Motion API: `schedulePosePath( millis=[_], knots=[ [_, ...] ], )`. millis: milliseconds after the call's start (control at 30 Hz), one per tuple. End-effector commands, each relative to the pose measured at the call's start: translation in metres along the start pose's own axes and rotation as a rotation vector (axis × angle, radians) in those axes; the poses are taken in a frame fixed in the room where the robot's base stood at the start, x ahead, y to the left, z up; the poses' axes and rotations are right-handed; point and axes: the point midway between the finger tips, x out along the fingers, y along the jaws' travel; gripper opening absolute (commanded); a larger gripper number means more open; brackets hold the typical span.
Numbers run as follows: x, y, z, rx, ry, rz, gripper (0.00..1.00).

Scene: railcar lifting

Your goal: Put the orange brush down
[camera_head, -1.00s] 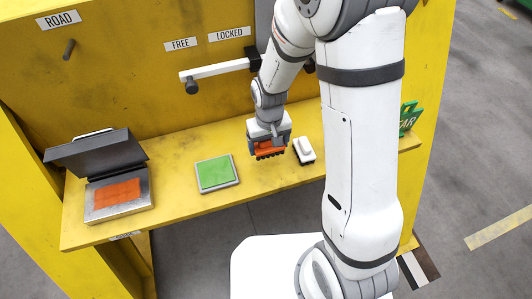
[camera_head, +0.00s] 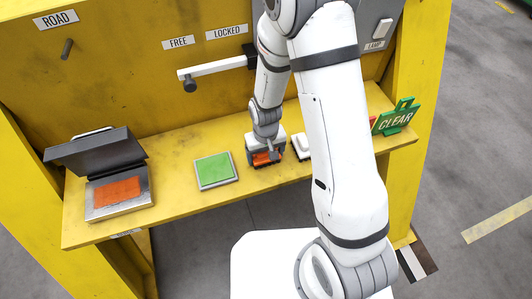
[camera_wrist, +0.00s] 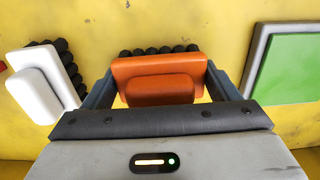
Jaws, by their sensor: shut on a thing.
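The orange brush (camera_wrist: 160,75) has an orange body with a raised handle and a row of black bristles (camera_wrist: 158,49). My gripper (camera_wrist: 160,88) is shut on it, one finger at each side. In the head view my gripper (camera_head: 266,157) and the orange brush (camera_head: 265,158) are low over the yellow shelf (camera_head: 180,191), between the green pad and the white brush. I cannot tell whether the bristles touch the shelf.
A white brush (camera_wrist: 42,88) lies close on one side, and a green pad (camera_head: 214,170) on the other. An open metal box with an orange pad (camera_head: 118,191) stands at the left. A green CLEAR sign (camera_head: 395,120) stands at the right end.

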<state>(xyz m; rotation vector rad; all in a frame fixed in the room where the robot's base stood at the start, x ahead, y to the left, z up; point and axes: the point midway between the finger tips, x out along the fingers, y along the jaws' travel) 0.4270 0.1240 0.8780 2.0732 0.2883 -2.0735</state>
Motion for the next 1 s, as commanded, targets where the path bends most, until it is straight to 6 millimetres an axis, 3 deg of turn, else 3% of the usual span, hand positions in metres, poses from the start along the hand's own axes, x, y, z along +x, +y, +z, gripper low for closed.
schedulePosePath(
  millis=[267,633,1000],
  knots=[
    [0.001,0.000,0.000,-0.001,0.000,0.000,1.00],
    [-0.006,-0.001,-0.001,-0.001,0.003,0.000,1.00],
    [-0.066,-0.001,-0.001,-0.002,0.006,0.000,1.00]
  ],
)
